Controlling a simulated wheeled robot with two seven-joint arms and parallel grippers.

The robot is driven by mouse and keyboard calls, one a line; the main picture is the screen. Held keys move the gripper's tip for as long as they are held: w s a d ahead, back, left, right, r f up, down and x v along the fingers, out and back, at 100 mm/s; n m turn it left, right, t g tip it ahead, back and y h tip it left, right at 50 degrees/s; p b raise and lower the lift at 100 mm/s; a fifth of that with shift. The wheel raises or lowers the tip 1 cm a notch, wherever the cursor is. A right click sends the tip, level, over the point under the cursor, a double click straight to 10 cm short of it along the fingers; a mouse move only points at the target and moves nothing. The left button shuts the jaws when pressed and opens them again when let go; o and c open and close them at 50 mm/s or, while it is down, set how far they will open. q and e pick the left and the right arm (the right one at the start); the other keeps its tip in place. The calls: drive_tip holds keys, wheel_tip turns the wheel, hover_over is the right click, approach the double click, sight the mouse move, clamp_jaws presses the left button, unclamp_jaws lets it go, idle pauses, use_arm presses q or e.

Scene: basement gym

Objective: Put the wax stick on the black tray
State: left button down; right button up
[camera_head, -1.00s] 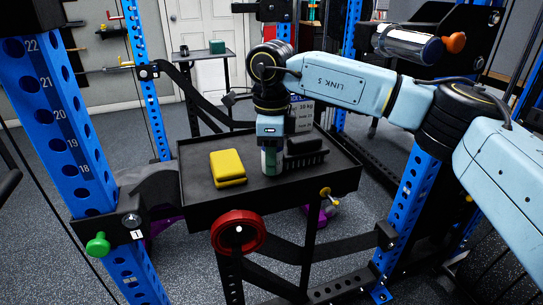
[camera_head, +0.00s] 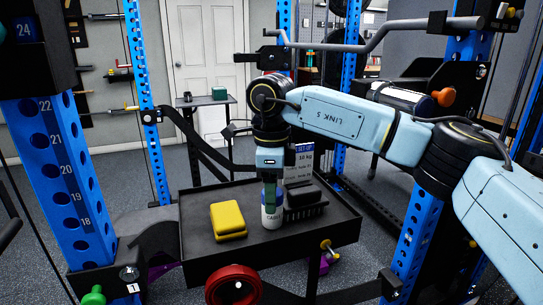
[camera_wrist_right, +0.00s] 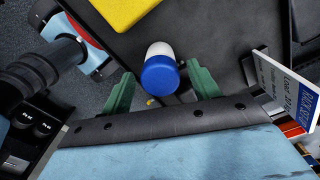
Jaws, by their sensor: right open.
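The wax stick (camera_head: 271,215) is a small white cylinder with lettering. It stands upright on the black tray (camera_head: 225,258), the raised-rim top of a stand, between a yellow block and a black brush-like item. In the right wrist view its blue-capped end (camera_wrist_right: 160,77) faces the camera. My right gripper (camera_head: 269,190) points down over the stick. Its green fingers (camera_wrist_right: 160,92) are apart, one on each side of the stick, with gaps visible. Part of the stick's upper end is hidden by the fingers in the head view. My left gripper is not in view.
A yellow block (camera_head: 228,219) lies left of the stick. The black brush-like item (camera_head: 303,202) is close on its right, with a white-and-blue sign (camera_head: 300,160) behind. Blue rack posts (camera_head: 68,180) flank the stand.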

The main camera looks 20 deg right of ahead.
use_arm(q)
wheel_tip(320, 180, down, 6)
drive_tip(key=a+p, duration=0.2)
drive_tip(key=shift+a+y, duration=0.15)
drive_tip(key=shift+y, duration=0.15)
use_arm(e)
wheel_tip(320, 180, up, 8)
drive_tip(key=shift+f, duration=0.25)
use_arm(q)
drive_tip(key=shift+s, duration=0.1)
use_arm(e)
drive_tip(key=shift+f, duration=0.1)
